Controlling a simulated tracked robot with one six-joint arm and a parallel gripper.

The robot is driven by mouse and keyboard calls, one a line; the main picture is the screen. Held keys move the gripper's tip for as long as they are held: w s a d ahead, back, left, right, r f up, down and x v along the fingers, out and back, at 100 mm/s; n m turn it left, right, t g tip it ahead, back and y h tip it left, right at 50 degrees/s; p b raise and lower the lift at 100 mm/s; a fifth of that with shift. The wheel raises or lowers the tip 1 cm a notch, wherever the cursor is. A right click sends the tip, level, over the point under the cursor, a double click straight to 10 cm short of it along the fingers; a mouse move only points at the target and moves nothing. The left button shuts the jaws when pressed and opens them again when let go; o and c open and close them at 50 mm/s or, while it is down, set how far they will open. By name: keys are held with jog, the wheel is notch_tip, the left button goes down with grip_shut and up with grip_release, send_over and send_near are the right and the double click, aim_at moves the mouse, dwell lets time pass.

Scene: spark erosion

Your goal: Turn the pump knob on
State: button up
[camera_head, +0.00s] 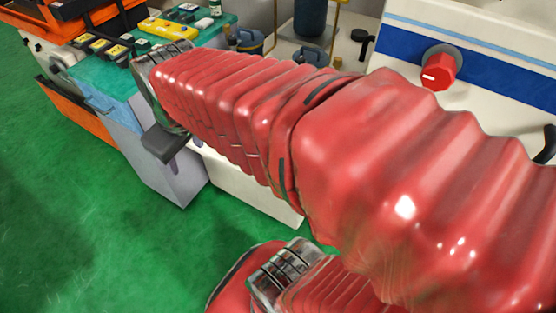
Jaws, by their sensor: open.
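The red pump knob (440,72) sits on a grey round base on the white panel with a blue stripe (490,50), at the upper right. A short white mark on its face lies toward the left. Nothing touches the knob. My red bellows-covered arm crosses the picture in front of the machine, below and left of the knob. My gripper's fingertips cannot be made out. A dark flat piece shows under the far end of the arm at the left, and I cannot tell what it belongs to.
A teal-topped bench (105,75) with several small boxes and a yellow case (168,28) stands at the upper left, beside an orange cart (75,110). A black lever (362,42) stands left of the knob. The green floor (80,230) is clear at the lower left.

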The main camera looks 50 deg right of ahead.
jog(key=s+d+f+g, duration=0.1)
jog(key=d+f, duration=0.5)
jog(key=d, duration=0.3)
jog(key=s+d+f+n+g, duration=0.1)
jog(key=d+f, duration=0.4)
jog(key=d, duration=0.5)
jog(key=s+d+f+n+g+y, duration=0.1)
jog(key=d+f+g, duration=0.1)
jog(key=d+f, duration=0.4)
jog(key=d, duration=0.3)
jog(key=shift+s+d+f, duration=0.2)
jog(key=shift+s+f, duration=0.05)
jog(key=shift+f, duration=0.05)
notch_tip(320, 180, down, 14)
jog(key=shift+r, duration=0.1)
jog(key=shift+c, duration=0.5)
jog(key=c, duration=0.9)
jog(key=shift+d, duration=0.15)
jog(key=shift+c, duration=0.3)
